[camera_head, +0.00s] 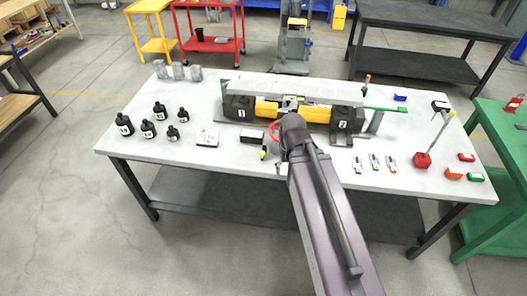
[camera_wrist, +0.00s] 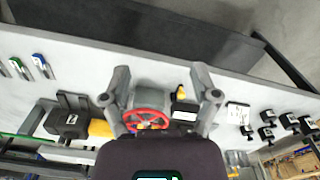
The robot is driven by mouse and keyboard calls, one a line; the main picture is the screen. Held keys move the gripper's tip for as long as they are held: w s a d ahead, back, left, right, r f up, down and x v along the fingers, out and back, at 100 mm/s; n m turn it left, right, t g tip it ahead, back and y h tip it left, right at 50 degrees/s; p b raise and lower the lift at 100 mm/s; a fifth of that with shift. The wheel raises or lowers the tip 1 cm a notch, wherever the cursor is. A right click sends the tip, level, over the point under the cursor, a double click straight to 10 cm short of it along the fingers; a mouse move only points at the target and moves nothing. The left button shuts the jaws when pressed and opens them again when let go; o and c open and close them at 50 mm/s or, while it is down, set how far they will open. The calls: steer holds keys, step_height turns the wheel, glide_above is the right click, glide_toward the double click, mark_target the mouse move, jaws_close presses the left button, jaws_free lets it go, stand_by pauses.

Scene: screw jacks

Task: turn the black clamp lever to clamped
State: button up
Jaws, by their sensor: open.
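My gripper (camera_head: 291,122) is over the front of the long jack fixture (camera_head: 238,106), close to its red handwheel (camera_head: 273,131). In the wrist view my gripper (camera_wrist: 160,72) is open, its two fingers apart on either side of a grey cylindrical part (camera_wrist: 153,98) and the red handwheel (camera_wrist: 147,119). Nothing is held. Contact cannot be told. A small black piece with a yellow end (camera_wrist: 180,93) lies beside the right finger; it also shows in the head view (camera_head: 263,153). I cannot tell whether this is the clamp lever. No lever position can be read; my arm hides part of the fixture.
Several black bottles (camera_head: 148,129) and a white box (camera_head: 207,138) stand left on the white table (camera_head: 190,165). Several small tools (camera_head: 375,163) lie right of my arm. A red-based post (camera_head: 423,161) stands farther right. The table's front left is clear.

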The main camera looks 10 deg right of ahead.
mark_target(262, 152)
steer(key=w+a+f+m+b, duration=0.1)
steer(key=w+a+m, duration=0.1)
steer(key=w+m, duration=0.4)
steer(key=w+a+f+m+b, duration=0.1)
steer(key=w+a+m, duration=0.2)
steer(key=w, duration=1.4)
steer(key=m, duration=0.3)
steer(key=shift+w+f+m+b, duration=0.2)
steer(key=shift+f+m+b, duration=0.1)
steer(key=shift+f+b, duration=0.1)
steer(key=shift+f, duration=0.15)
step_height(262, 152, down, 14)
steer(key=b, duration=1.3)
steer(key=shift+r+b, duration=0.25)
steer(key=shift+b, duration=0.1)
jaws_close()
